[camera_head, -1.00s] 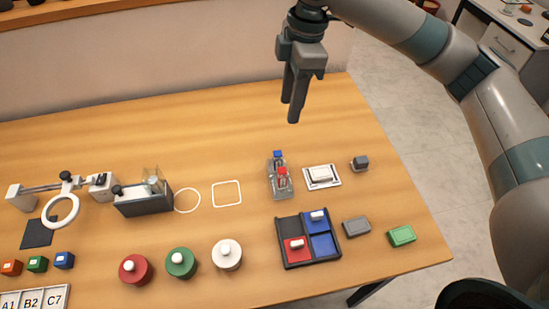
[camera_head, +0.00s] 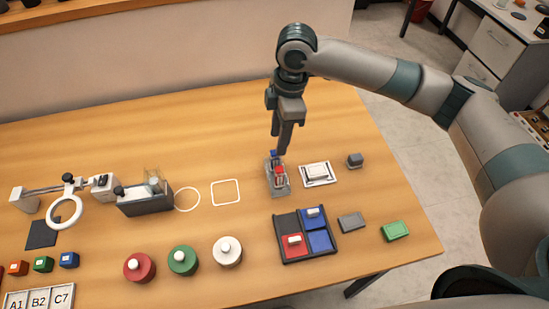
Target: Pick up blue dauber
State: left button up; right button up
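The blue dauber (camera_head: 273,154) stands upright in the back part of a small clear rack (camera_head: 279,188). A red dauber (camera_head: 280,171) stands in the same rack, in front of it. My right gripper (camera_head: 279,150) points down with its fingertips right at the blue dauber's top. The fingers partly cover the blue cap, and I cannot tell whether they touch it or how far apart they are. My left gripper is not in the view.
A dark tray (camera_head: 286,222) with red and blue compartments is in front. A magnifier stand (camera_head: 66,212) is at the left. The table's back middle is clear.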

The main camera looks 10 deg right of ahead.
aim_at(274, 158)
jog(key=shift+a+f, duration=0.1)
jog(key=shift+f, duration=0.6)
jog(key=shift+f, duration=0.1)
jog(key=shift+a+f+p, duration=0.1)
jog(key=shift+f+p, duration=0.1)
jog(key=shift+p, duration=0.2)
jog(key=f+p, duration=0.1)
jog(key=f, duration=0.1)
jog(key=f+p, duration=0.1)
jog(key=f, duration=0.1)
jog(key=shift+a, duration=0.4)
jog(key=shift+f, duration=0.25)
jog(key=shift+c, duration=0.6)
grip_shut()
